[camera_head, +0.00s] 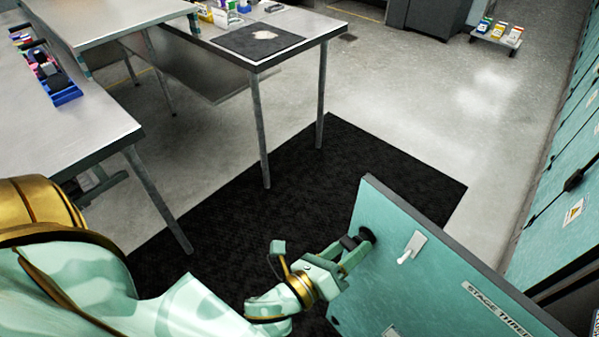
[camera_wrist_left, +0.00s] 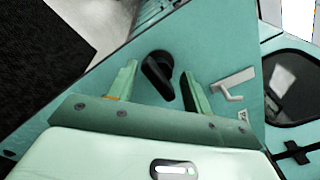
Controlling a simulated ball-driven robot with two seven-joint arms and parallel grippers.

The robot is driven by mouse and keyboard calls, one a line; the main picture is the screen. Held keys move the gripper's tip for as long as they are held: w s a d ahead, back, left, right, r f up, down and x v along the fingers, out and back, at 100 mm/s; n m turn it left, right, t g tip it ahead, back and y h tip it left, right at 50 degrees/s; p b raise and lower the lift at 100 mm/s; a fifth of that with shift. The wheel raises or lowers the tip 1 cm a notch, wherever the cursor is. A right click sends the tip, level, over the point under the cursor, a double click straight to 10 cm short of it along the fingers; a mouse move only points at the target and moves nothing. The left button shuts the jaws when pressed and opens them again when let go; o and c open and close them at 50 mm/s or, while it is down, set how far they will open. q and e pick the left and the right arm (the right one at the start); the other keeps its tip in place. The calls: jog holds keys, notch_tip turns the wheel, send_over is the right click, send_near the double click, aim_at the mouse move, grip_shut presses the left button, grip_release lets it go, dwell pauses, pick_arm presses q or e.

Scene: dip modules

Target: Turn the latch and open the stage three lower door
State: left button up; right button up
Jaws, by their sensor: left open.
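The teal stage three door (camera_head: 440,290) stands swung out from the cabinet row at the lower right, its lettering partly cut off by the frame. A black latch (camera_head: 367,234) sits near its free edge, beside a white handle-shaped piece (camera_head: 411,247). My left gripper (camera_head: 352,247) is at the latch. In the left wrist view, the open fingers (camera_wrist_left: 160,88) lie either side of the black latch (camera_wrist_left: 157,72), with visible gaps. The door face (camera_wrist_left: 225,65) fills much of that view. I cannot tell if a finger touches it. My right gripper is out of view.
Teal cabinets (camera_head: 575,165) line the right side. A dark mat (camera_head: 320,200) covers the floor by the door. Metal tables (camera_head: 75,110) stand at the left and back.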

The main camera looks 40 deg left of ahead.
pick_arm(q)
jog(key=v, duration=1.4)
jog(key=shift+b, duration=0.4)
jog(key=shift+s+r, duration=0.1)
